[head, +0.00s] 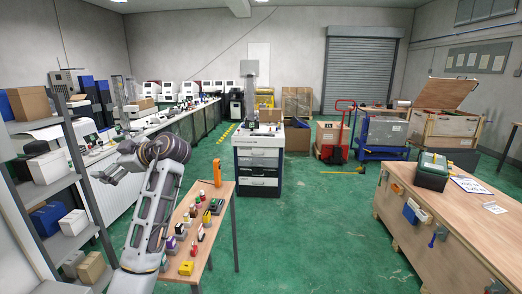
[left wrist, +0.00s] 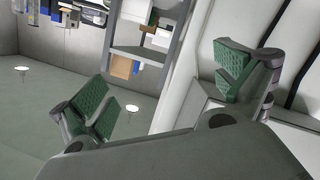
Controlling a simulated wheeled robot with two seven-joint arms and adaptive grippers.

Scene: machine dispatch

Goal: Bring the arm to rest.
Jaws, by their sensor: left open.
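My left arm (head: 155,215) comes up from the bottom left of the head view, with its forearm raised. Its gripper (head: 108,174) points left, in front of the long white bench and near the grey shelf rack. In the left wrist view the two green-padded fingers of the left gripper (left wrist: 165,92) stand wide apart, with nothing between them. My right gripper does not show in either view.
A small wooden table (head: 221,205) with several small coloured items stands just right of my left arm. The shelf rack (head: 87,180) with boxes is at the left. A wooden workbench (head: 460,222) stands at the right. The green floor (head: 320,230) between is clear.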

